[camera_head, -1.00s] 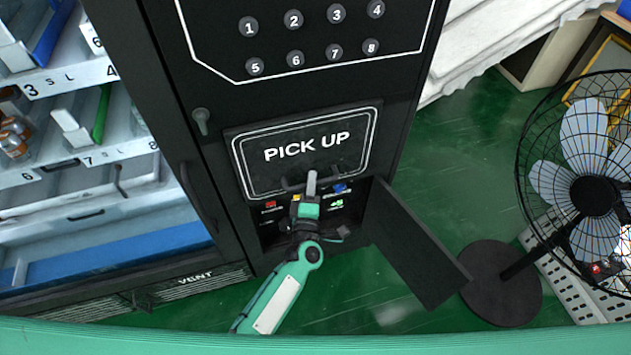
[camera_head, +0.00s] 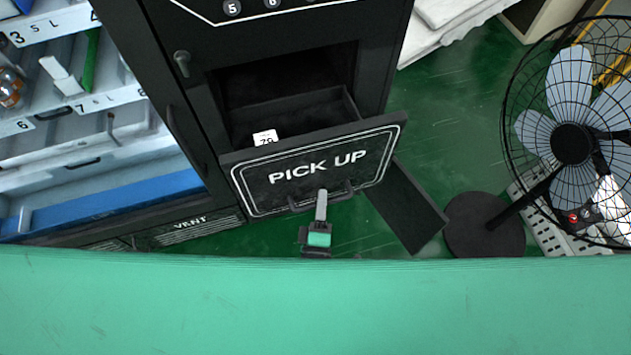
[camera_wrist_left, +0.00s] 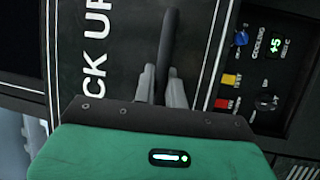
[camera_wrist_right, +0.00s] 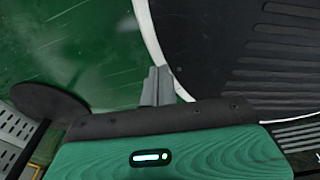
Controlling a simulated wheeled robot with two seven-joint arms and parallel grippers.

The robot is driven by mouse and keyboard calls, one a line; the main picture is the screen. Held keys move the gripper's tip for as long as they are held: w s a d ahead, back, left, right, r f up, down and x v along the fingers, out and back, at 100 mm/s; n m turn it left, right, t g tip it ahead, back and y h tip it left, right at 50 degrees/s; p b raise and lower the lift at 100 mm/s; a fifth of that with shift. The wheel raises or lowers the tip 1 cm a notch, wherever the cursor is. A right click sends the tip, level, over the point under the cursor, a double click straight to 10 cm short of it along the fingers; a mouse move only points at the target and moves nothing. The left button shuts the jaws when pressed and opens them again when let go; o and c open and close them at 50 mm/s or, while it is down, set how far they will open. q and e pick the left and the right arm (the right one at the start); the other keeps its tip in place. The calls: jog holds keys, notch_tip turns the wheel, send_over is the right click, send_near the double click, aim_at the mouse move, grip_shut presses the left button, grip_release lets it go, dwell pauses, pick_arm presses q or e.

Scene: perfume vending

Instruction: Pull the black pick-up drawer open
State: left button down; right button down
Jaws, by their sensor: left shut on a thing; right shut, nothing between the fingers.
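The black pick-up drawer (camera_head: 310,178) stands out from the vending machine, with its open interior showing behind the front panel marked "PICK UP". My left gripper (camera_head: 321,200) is shut on the drawer's black bar handle (camera_head: 340,194). In the left wrist view the fingers (camera_wrist_left: 160,84) lie on both sides of the handle (camera_wrist_left: 168,40), beside the white lettering. My right gripper (camera_wrist_right: 160,84) is shut and empty in the right wrist view, above the green floor; it does not show in the head view.
A small white numbered tag (camera_head: 265,137) is inside the drawer. A black panel door (camera_head: 408,205) hangs open below right of the drawer. A fan (camera_head: 572,143) on a round base stands on the green floor at right. Shelves of goods (camera_head: 75,100) are at left.

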pick_arm(q)
jog(key=shift+s+d, duration=0.3)
jog(key=shift+s, duration=0.65)
pick_arm(e)
jog(key=shift+s+d, duration=0.8)
jog(key=shift+s, duration=0.25)
